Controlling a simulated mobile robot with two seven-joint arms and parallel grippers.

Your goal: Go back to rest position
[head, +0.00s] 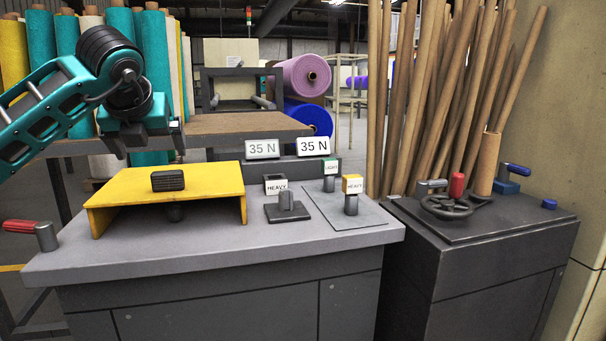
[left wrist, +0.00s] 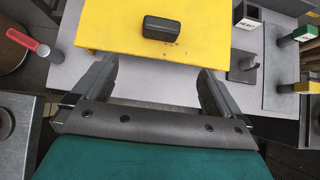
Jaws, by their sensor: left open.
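My left gripper (head: 148,152) hangs above the back edge of the yellow raised plate (head: 125,188), pointing down, on my teal arm from the left. In the left wrist view its two fingers (left wrist: 157,68) are spread apart with nothing between them. The yellow plate (left wrist: 110,25) lies beyond the fingertips there. A black ribbed block (head: 168,181) sits at the plate's middle, apart from the fingers; it also shows in the left wrist view (left wrist: 163,27). My right gripper is in neither view.
The grey bench (head: 290,240) holds a red-handled lever (head: 18,226), two "35 N" displays (head: 263,149) and HEAVY and LIGHT knobs (head: 351,186). A dark cabinet (head: 480,255) with a handwheel (head: 447,205) stands right. Cardboard tubes (head: 415,95) lean behind it. The bench front is clear.

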